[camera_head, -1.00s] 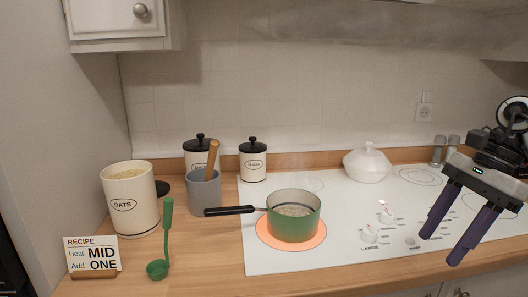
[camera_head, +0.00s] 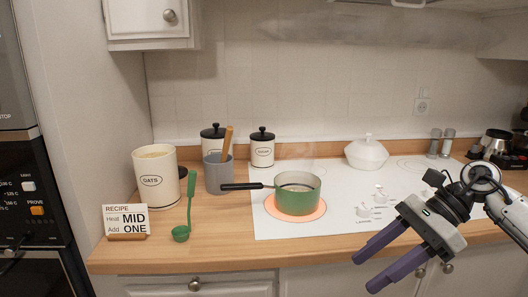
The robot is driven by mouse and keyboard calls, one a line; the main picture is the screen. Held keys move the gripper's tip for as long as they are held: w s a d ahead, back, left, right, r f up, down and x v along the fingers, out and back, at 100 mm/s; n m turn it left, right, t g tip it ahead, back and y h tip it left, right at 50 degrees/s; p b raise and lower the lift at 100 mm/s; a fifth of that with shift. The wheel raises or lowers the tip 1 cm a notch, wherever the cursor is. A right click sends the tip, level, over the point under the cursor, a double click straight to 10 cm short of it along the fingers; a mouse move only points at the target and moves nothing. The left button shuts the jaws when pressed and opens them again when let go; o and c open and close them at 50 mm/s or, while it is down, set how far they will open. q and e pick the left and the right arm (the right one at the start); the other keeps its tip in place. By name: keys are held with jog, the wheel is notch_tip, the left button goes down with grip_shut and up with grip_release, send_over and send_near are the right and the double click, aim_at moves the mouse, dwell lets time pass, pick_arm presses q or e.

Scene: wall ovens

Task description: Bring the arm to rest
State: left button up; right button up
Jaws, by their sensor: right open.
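My right gripper (camera_head: 375,264) is open and empty, with its purple fingers pointing down and left in front of the counter's front edge at the right. It is clear of the pot and the knobs. The green pot (camera_head: 297,199) stands on the glowing burner (camera_head: 295,216) of the white cooktop (camera_head: 341,192), with its black handle pointing left. My left gripper does not show.
A white lidded dish (camera_head: 366,155) sits at the cooktop's back. Wall ovens (camera_head: 35,215) stand at the far left.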

jog(key=s+a+f+m+t+y, duration=0.15)
jog(key=a+m+t+y, duration=0.45)
jog(key=a+m+y, duration=0.65)
jog(key=s+d+f+m+t+h, duration=0.25)
jog(key=f+m+t+h, duration=0.4)
jog(key=f+m, duration=0.65)
jog(key=s+d+f+m+t+h, duration=0.1)
jog(key=d+f+m+t+h, duration=0.2)
jog(key=f+m+h, duration=1.05)
jog(key=s+d+f+m+g, duration=0.1)
jog(key=s+f+m+g, duration=0.2)
jog(key=s+m, duration=0.3)
jog(key=s+d+f+m+g, duration=0.1)
jog(key=s+f+m+g, duration=0.2)
jog(key=s+f+m, duration=0.3)
jog(key=s+m, duration=0.1)
jog(key=s, duration=0.4)
jog(key=shift+d, duration=0.35)
jog(key=shift+g+y, duration=0.25)
